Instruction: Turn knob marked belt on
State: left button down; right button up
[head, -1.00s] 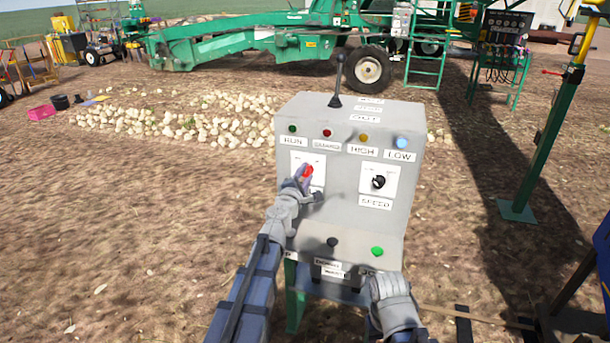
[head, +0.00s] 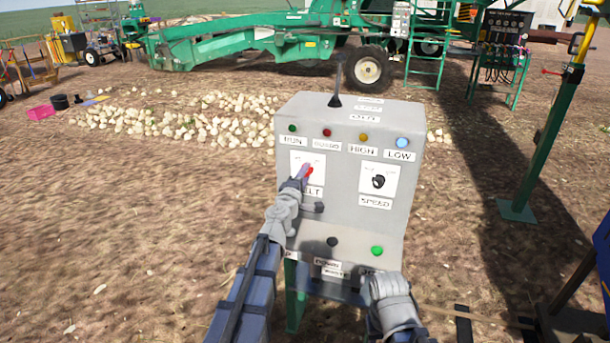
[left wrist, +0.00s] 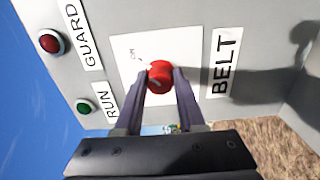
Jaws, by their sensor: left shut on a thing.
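The belt knob (head: 309,170) is red and sits on a white plate on the left of the grey control box (head: 345,215). In the left wrist view, the red knob (left wrist: 159,77) lies between the two finger tips, with the BELT label (left wrist: 224,63) to its right and an "ON" mark above left. My left gripper (head: 301,174) is shut on the knob, one finger on either side. A pale pointer line shows on the knob's face. My right gripper (head: 392,303) is low at the box's front right; its fingers are not clear.
A black speed knob (head: 378,181) is right of the belt knob. Lamps line the row above, and a black lever (head: 335,85) stands on top. A green button (head: 377,251) and a dark button (head: 332,241) sit on the lower ledge. Onions (head: 190,120) lie behind.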

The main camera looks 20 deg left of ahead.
pick_arm(q)
jog(key=c, duration=0.5)
grip_release()
jog(key=s, duration=0.8)
jog(key=shift+a, duration=0.1)
